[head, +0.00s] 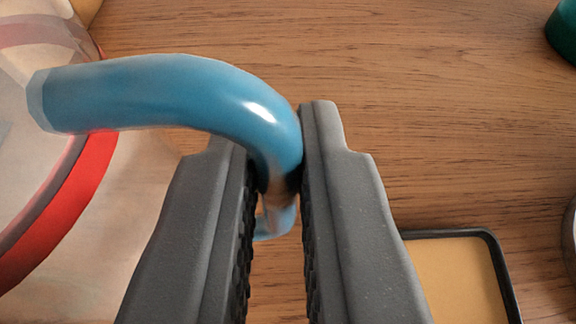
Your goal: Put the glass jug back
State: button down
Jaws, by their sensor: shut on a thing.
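The glass jug (30,150) is at the left edge, clear with a red band (70,195), and only part of it is in view. Its blue handle (165,95) arches to the right from the jug. My gripper (282,165) is shut on the handle, with one dark grey finger on each side of its downward part. The lower end of the handle is partly hidden between the fingers. I cannot tell whether the jug touches the wooden surface (420,110).
A tan tray with a dark rim (450,234) lies at the lower right. A green object (565,32) is cut off at the top right corner. A grey round edge (570,235) shows at the right. The wood at upper middle is clear.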

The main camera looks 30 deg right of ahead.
aim_at(280, 227)
notch_tip(280, 227, down, 3)
jog(key=shift+f+b, duration=0.1)
jog(key=shift+b, duration=0.25)
jog(key=c, duration=1.5)
grip_release()
jog(key=shift+r, duration=0.2)
jog(key=p+v, duration=0.1)
jog(key=v, duration=1.1)
jog(key=shift+f, duration=0.1)
